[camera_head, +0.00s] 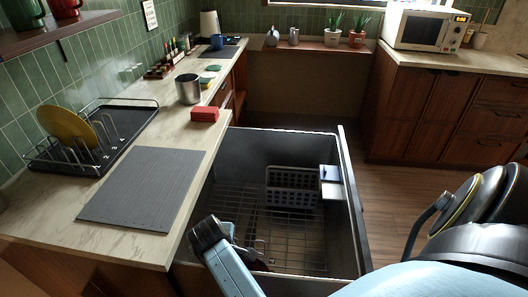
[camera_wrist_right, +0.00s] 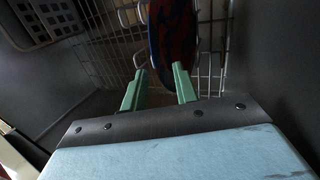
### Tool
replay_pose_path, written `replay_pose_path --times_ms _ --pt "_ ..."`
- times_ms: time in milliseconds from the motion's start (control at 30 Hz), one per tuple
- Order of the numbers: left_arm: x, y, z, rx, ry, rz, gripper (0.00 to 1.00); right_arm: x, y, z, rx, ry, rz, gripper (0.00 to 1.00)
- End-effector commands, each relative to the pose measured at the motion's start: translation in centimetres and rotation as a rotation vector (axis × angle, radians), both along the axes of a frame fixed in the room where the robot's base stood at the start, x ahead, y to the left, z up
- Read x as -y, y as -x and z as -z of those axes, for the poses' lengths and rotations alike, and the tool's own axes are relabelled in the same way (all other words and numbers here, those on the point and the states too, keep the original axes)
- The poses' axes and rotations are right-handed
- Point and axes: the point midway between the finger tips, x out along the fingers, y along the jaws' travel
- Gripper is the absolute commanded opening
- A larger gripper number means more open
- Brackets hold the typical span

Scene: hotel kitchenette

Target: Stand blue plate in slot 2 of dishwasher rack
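The plate (camera_wrist_right: 172,38), dark blue with red patterning, stands nearly edge-on among the wires of the dishwasher rack (camera_wrist_right: 105,52) in the right wrist view. In the head view only a dark red sliver (camera_head: 259,265), probably this plate, shows behind my arm. My right gripper (camera_wrist_right: 157,72) has its green fingers apart, with the plate just beyond their tips and not clearly touching them. In the head view my right arm reaches into the dishwasher (camera_head: 354,205), hiding the fingers. I cannot read the slot number. My left gripper is not in view.
A grey cutlery basket (camera_head: 293,187) sits in the rack's far part. The counter holds a drying rack (camera_head: 122,113) with a yellow plate (camera_head: 66,126), a grey mat (camera_head: 145,187), a red block (camera_head: 205,114) and a metal pot (camera_head: 188,89). Floor is open right of the dishwasher.

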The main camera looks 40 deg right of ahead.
Motion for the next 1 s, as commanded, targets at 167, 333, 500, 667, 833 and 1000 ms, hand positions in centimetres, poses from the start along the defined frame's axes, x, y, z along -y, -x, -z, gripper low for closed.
replay_pose_path --times_ms 167,333,500,667,833,1000 --pt "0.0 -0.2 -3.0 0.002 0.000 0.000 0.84 -1.4 0.2 -3.2 -0.011 -0.024 -0.013 0.29" --pt "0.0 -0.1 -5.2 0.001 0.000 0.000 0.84 -1.3 0.2 -5.7 -0.010 -0.023 -0.012 0.29" --pt "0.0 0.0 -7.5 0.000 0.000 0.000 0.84 -1.0 0.1 -8.4 -0.005 -0.020 -0.009 0.29" --pt "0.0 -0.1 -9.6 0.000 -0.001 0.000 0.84 -1.0 0.0 -11.1 -0.004 -0.023 -0.003 0.29" --pt "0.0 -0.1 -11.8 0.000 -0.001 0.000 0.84 -1.0 -0.1 -14.3 -0.001 -0.021 -0.004 0.29" --pt "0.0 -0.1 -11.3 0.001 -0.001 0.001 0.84 1.7 -1.5 -15.5 -0.014 -0.032 0.053 0.29"
